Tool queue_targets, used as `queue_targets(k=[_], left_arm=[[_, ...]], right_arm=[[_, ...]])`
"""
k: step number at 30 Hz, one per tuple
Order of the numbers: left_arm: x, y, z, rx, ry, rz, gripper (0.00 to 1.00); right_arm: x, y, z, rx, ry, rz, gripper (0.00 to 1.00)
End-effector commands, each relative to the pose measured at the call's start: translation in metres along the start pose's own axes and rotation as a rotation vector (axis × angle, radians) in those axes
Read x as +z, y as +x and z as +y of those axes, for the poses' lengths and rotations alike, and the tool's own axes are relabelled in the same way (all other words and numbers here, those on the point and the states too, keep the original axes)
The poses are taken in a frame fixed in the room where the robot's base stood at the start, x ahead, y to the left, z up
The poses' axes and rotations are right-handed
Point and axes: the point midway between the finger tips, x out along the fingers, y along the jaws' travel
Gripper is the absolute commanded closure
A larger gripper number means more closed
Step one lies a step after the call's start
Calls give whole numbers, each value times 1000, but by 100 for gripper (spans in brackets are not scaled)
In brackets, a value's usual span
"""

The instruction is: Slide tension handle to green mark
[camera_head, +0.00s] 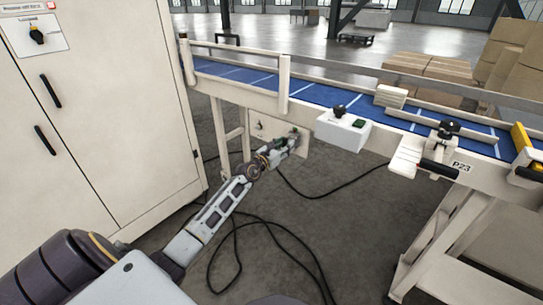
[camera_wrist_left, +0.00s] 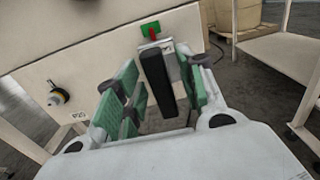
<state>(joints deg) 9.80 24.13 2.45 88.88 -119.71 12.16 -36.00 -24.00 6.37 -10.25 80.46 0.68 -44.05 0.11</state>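The black tension handle (camera_wrist_left: 157,82) stands out from a pale panel under the conveyor. Behind its top, a small red piece shows in front of a green mark (camera_wrist_left: 150,29). My left gripper (camera_wrist_left: 160,92) has its green-padded fingers on either side of the handle; a gap shows at the right finger, so it looks open around the handle. In the head view my left gripper (camera_head: 293,143) reaches the panel (camera_head: 268,130) and hides the handle there. My right gripper is not in view.
A beige cabinet (camera_head: 100,120) stands left. Black cables (camera_head: 335,193) lie on the floor.

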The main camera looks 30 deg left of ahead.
Motion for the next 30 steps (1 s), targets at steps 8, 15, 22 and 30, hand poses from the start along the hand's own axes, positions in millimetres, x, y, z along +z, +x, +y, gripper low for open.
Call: queue_targets(k=[8, 15, 22, 30], left_arm=[[-1, -19, 0, 0, 0, 1, 61], [-1, -39, 0, 0, -1, 1, 61], [0, -58, 0, 0, 0, 0, 61], [-1, -80, 0, -1, -1, 1, 61]], right_arm=[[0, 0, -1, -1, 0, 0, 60], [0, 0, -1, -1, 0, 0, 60], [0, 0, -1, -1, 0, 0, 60], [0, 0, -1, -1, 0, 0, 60]])
